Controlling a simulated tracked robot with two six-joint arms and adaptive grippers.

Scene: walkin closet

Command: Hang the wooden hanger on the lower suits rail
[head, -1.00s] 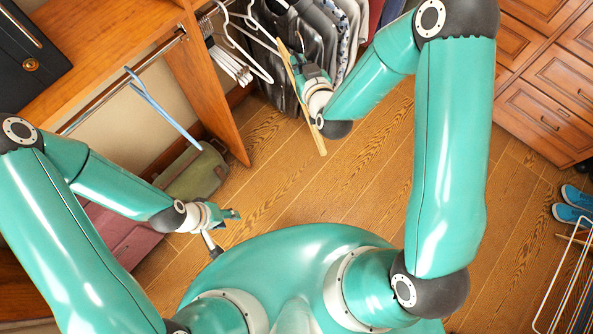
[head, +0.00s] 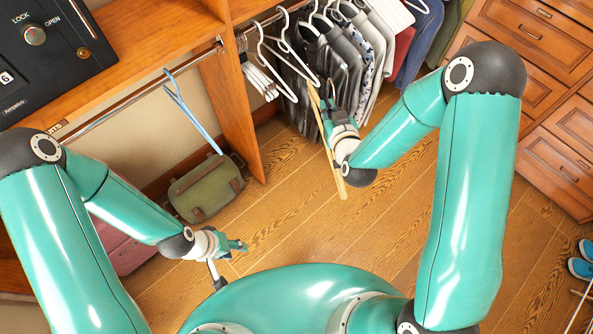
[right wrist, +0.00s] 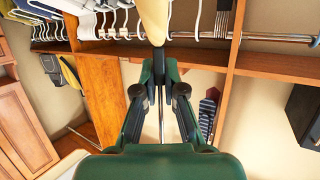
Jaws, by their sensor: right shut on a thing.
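The wooden hanger (head: 328,150) is a thin tan strip seen nearly edge-on in the head view. My right gripper (head: 327,112) is shut on it and holds it above the floor, in front of the hanging clothes. In the right wrist view a tan part of the hanger (right wrist: 153,18) shows at the fingertips; the rest is out of frame. The suits rail (head: 125,103) is the metal bar in the left bay, under a partly hidden label. My left gripper (head: 236,246) is low, well below that rail; its jaw opening is too small to judge.
A blue hanger (head: 188,108) hangs on the suits rail. A wooden divider (head: 240,115) separates that bay from white hangers (head: 272,58) and clothes (head: 345,60). A green bag (head: 206,188) lies below the rail. A black safe (head: 50,50) stands on the shelf. The middle floor is clear.

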